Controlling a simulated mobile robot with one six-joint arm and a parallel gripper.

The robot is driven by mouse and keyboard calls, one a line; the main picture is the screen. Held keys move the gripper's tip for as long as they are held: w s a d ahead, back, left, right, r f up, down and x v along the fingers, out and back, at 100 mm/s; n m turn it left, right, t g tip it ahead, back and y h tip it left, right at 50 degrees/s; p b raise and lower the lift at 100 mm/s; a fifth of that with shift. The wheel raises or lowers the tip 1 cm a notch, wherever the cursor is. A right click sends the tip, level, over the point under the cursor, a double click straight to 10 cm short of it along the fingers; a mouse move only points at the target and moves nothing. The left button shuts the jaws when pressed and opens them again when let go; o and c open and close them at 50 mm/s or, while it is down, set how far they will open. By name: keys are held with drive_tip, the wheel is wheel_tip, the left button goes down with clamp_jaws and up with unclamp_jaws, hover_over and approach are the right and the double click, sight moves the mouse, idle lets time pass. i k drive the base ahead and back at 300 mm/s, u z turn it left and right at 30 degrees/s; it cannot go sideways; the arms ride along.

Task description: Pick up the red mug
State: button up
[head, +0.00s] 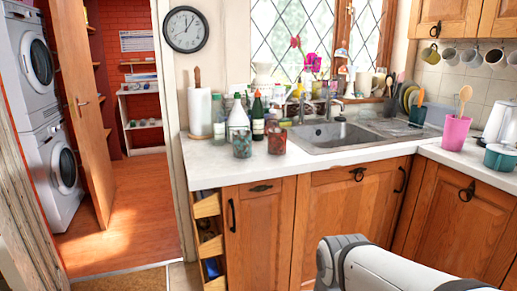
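No plainly red mug can be made out. Two small patterned cups or tumblers stand on the white counter (215,175) near its front left edge. The right one (276,141) looks dark with reddish tones, and the left one (242,144) looks teal with reddish spots. Whether either is a mug with a handle I cannot tell. Part of my white arm shows at the bottom right, but my gripper is out of view.
Bottles (238,119) and a paper towel roll (199,112) stand behind the cups. A metal sink (330,134) lies to their right. A pink utensil holder (456,132), a teal pot (500,157) and a white kettle (500,122) stand at right. An open wooden door (82,100) is at left.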

sight(277, 137)
drive_tip(key=z, duration=0.25)
drive_tip(key=i, duration=0.5)
drive_tip(key=z, duration=0.6)
drive_tip(key=i, duration=1.1)
drive_tip(key=u, duration=0.3)
